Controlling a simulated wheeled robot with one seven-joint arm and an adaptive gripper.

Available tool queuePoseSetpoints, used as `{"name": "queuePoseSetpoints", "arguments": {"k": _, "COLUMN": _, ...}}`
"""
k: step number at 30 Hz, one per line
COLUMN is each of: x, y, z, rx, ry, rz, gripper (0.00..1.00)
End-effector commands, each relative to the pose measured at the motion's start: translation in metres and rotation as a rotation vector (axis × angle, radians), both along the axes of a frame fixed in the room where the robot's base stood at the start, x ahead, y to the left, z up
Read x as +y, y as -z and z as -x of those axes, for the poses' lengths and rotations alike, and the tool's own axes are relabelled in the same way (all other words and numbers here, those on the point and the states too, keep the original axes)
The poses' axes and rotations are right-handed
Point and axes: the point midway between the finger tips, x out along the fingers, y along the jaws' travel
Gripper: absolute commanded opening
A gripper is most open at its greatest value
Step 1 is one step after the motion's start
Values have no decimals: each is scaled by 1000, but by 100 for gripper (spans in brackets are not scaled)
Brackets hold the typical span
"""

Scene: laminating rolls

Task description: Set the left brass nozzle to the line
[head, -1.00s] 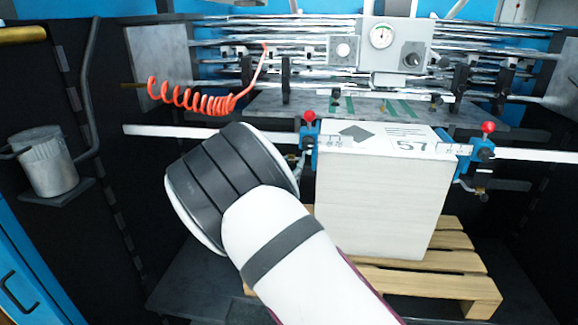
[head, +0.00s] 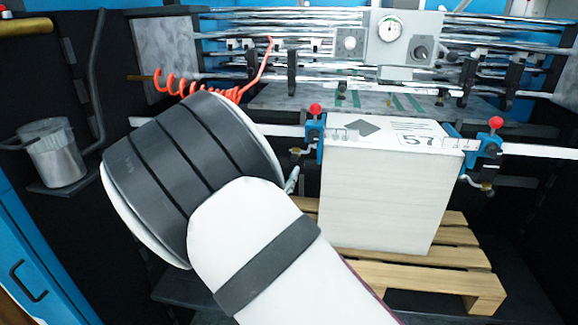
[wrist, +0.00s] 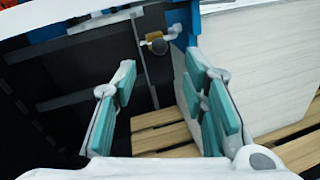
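The left blue clamp (head: 321,146) with its red knob (head: 315,109) sits on the white bar, beside the left side of the pale stack. The small left brass nozzle (wrist: 153,37) hangs from this clamp at the top of the wrist view, with a dark round end below it. In the head view only small fittings show left of the clamp, partly behind my arm. My gripper (wrist: 165,97) is open and empty, its teal-padded fingers apart. The nozzle lies beyond the fingertips, between them in the picture, untouched. My arm hides most of the gripper in the head view. I cannot make out the line.
The pale stack (head: 385,200) marked 57 stands on a wooden pallet (head: 430,275), close to my right finger. A matching right clamp (head: 489,150) holds a second nozzle. A red coiled hose (head: 190,86) and metal rollers are behind. A metal cup (head: 57,155) is at left.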

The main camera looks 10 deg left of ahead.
Motion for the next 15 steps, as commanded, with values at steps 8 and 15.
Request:
{"name": "queuePoseSetpoints", "arguments": {"k": 8, "x": 5, "y": 0, "z": 23, "rx": 0, "ry": 0, "rz": -1, "gripper": 39}}
{"name": "queuePoseSetpoints", "arguments": {"k": 15, "x": 6, "y": 0, "z": 24, "rx": 0, "ry": 0, "rz": -1, "gripper": 39}}
